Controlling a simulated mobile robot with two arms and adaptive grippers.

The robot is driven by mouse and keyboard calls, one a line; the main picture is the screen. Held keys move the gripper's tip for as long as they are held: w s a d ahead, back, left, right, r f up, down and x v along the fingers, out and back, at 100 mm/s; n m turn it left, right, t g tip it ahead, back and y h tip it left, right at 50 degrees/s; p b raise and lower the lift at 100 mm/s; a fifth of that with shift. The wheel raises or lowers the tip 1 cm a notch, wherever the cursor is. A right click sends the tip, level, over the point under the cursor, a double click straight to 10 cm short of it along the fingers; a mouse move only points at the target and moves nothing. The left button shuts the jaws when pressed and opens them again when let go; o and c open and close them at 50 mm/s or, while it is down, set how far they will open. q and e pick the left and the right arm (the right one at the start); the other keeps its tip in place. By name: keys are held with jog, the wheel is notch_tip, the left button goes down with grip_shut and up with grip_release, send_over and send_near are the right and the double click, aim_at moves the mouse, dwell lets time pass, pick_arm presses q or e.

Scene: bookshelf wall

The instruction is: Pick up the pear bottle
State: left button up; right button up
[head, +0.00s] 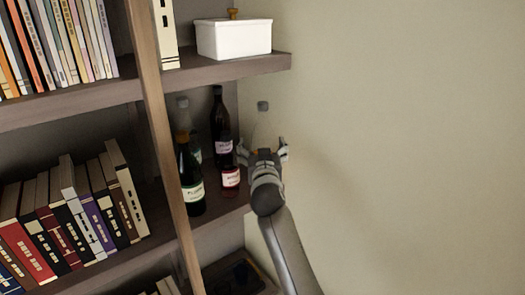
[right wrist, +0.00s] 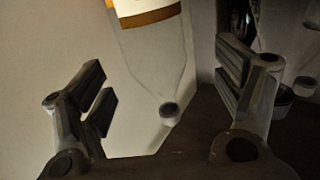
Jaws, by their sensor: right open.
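My right gripper (head: 263,155) is open at the right end of the middle shelf, its fingers pointing toward the shelf. A clear bottle with a grey cap (head: 263,106) rises behind it; its lower part is hidden by the gripper. In the right wrist view this clear bottle (right wrist: 152,50) appears upside down between the open fingers of the gripper (right wrist: 168,95), with a white and orange label. I see no contact with the fingers. The label text is unreadable, so I cannot confirm this is the pear bottle. My left gripper is out of view.
Bare wall (head: 420,150) lies right.

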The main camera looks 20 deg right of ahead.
aim_at(264, 142)
jog(key=p+x, duration=0.1)
jog(key=x, duration=0.2)
jog(key=shift+w+d+r+p, duration=0.1)
jog(key=shift+d+r+p, duration=0.1)
jog(key=shift+d+p, duration=0.15)
jog(key=shift+w+d+f, duration=0.1)
jog(key=shift+w+f, duration=0.05)
jog(key=shift+w, duration=0.5)
grip_shut()
